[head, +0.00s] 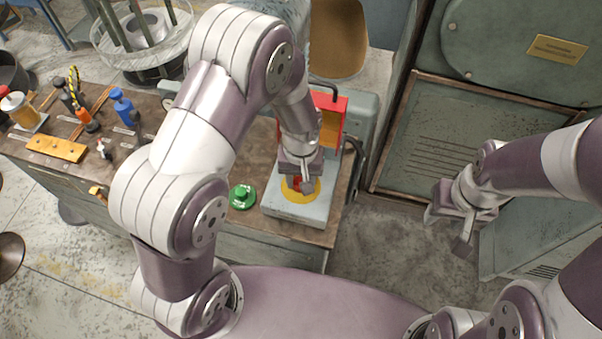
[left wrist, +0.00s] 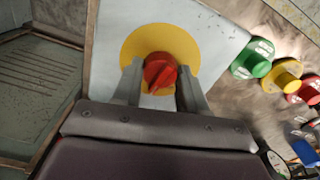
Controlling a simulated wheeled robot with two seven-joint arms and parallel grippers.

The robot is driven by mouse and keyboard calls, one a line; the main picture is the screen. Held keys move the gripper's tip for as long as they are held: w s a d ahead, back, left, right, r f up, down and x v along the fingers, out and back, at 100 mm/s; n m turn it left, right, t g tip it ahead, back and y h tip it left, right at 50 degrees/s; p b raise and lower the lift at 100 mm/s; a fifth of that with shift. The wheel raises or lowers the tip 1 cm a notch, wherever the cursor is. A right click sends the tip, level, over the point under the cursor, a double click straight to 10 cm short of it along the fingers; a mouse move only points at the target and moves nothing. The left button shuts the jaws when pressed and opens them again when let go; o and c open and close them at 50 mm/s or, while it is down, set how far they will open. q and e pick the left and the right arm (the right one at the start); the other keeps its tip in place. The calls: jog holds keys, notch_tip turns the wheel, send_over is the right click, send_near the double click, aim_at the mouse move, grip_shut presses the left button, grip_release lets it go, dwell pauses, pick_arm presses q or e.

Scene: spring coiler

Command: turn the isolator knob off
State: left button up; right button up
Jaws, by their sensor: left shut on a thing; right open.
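The isolator knob (left wrist: 160,72) is red and sits on a round yellow plate (left wrist: 189,42) on a pale grey box (head: 291,208). In the left wrist view both fingers of my left gripper (left wrist: 160,88) lie on either side of the knob, shut on it. In the head view my left gripper (head: 302,182) comes down over the box from above and hides much of the knob (head: 297,183). My right gripper (head: 458,222) is open and empty, off to the right of the bench, in front of the green machine.
A green button (head: 242,196) stands on the bench left of the box. A red frame (head: 328,120) stands behind my left gripper. Tools, bottles and an orange block (head: 56,148) lie at the bench's left. The green machine (head: 510,50) fills the right back.

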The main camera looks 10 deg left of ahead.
aim_at(301, 179)
pick_arm(q)
jog(key=n+p, duration=0.1)
jog(key=n, duration=0.4)
jog(key=shift+r+p, duration=0.1)
jog(key=shift+p, duration=0.25)
jog(key=n+p, duration=0.1)
jog(key=n, duration=0.4)
jog(key=shift+n, duration=0.4)
jog(key=o, duration=1.1)
jog(key=shift+c, duration=0.2)
notch_tip(301, 179, up, 13)
jog(key=shift+f, duration=0.2)
